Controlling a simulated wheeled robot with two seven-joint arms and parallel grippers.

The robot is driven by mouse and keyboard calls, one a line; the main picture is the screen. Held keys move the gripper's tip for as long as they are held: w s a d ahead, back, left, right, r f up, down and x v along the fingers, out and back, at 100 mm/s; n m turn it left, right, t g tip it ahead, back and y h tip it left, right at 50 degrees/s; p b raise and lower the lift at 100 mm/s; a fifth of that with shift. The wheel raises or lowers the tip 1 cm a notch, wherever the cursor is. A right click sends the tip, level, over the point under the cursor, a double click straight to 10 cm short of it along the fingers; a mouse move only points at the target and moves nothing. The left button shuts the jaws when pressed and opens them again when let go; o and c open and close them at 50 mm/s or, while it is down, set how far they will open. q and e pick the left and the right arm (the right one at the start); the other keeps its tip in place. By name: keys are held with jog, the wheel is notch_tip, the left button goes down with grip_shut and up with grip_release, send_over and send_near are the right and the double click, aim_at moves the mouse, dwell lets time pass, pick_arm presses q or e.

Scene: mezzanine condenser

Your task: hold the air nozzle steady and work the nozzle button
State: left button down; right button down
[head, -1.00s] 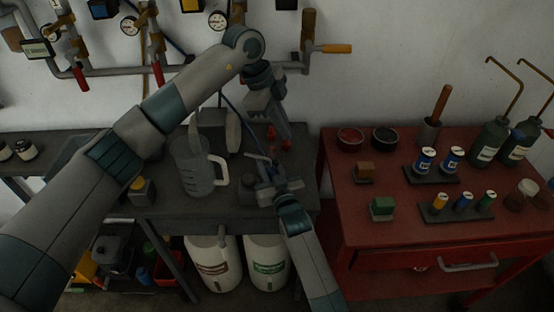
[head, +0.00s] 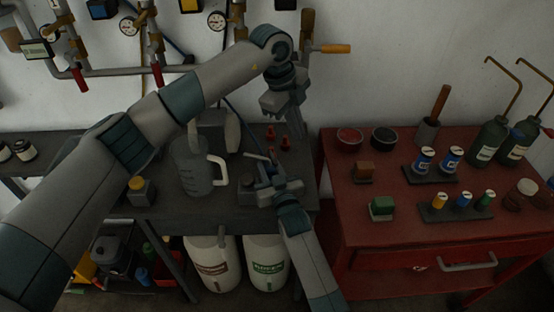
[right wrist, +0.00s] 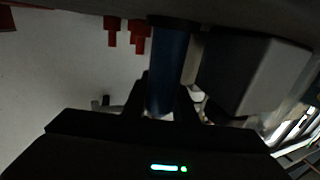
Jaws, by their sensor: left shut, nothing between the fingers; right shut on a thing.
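The air nozzle shows in the right wrist view as a blue cylinder (right wrist: 168,65) between the fingers of my right gripper (right wrist: 163,95). In the head view my right gripper (head: 264,172) is shut on it above the dark bench, right of the clear jug. My left gripper (head: 298,138) is shut and empty, pointing down near the bench's back right, apart from and to the right of my right gripper. The nozzle button cannot be made out in either view.
Red fittings (head: 285,143) are close beside my left gripper. A red cabinet (head: 400,226) with bottles and cans stands at right. Pipes with gauges line the wall.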

pick_arm(q)
jog(key=a+f, duration=0.4)
jog(key=f, duration=0.2)
jog(key=shift+f, duration=0.3)
jog(key=shift+a+f, duration=0.4)
jog(key=shift+f, duration=0.4)
dwell(2.9)
jog(key=shift+d+r, duration=0.1)
jog(key=shift+r, duration=0.05)
jog(key=shift+d+r, duration=0.35)
jog(key=shift+r, duration=0.35)
jog(key=shift+r, duration=0.1)
jog(key=shift+d+r, duration=0.45)
jog(key=shift+r, duration=0.25)
jog(key=shift+d+r, duration=0.4)
jog(key=shift+r, duration=0.25)
jog(key=shift+d+r, duration=0.45)
jog(key=shift+r, duration=0.25)
dwell(0.4)
